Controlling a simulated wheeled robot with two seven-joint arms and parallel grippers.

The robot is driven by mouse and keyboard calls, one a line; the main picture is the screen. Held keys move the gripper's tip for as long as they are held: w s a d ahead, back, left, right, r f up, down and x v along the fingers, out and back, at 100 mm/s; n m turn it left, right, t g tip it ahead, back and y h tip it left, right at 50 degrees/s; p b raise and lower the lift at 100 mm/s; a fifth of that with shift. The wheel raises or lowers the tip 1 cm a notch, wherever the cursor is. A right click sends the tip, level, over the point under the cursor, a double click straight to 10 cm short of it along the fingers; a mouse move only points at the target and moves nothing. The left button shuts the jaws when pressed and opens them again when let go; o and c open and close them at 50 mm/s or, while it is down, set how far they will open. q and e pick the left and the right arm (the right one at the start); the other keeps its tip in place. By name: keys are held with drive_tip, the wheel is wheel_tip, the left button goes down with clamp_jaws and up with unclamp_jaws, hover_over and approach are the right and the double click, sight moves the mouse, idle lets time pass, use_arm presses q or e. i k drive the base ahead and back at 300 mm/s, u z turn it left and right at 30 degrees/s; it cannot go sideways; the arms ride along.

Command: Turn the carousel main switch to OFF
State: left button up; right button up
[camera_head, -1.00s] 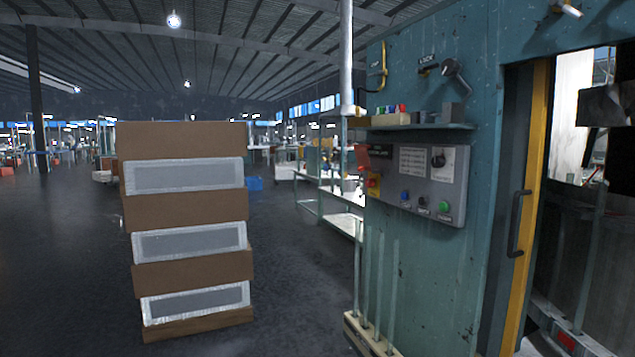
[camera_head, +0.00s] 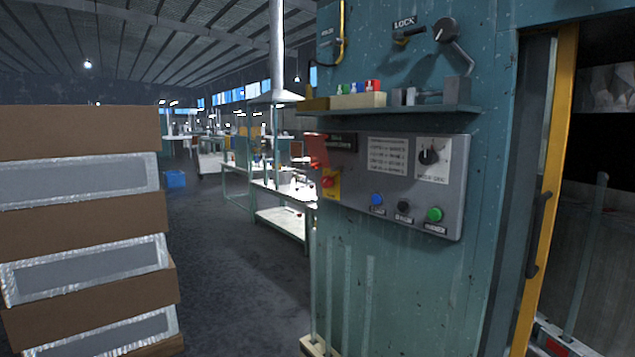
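A grey control panel (camera_head: 400,205) is mounted on the teal machine cabinet (camera_head: 450,290) right of centre. At its left end a red rotary switch (camera_head: 328,182) sits on a yellow plate, with a raised red flap (camera_head: 316,150) above it. A black knob (camera_head: 429,157) on a white plate is at the panel's upper right. Blue (camera_head: 377,199), black (camera_head: 404,207) and green (camera_head: 435,214) buttons run along the bottom. The labels are too small to read, so I cannot tell which is the main switch or its position. Neither gripper is in view.
A stack of brown cartons (camera_head: 85,235) stands close at the left. A shelf (camera_head: 400,109) with small items juts out above the panel. A yellow-edged door with a black handle (camera_head: 541,235) is at the right. Dark floor (camera_head: 240,285) lies open between cartons and cabinet.

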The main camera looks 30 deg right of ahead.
sight(327, 181)
drive_tip(key=z, duration=0.4)
drive_tip(key=i, duration=0.75)
drive_tip(key=z, duration=1.15)
drive_tip(key=i, duration=0.45)
drive_tip(key=z, duration=0.45)
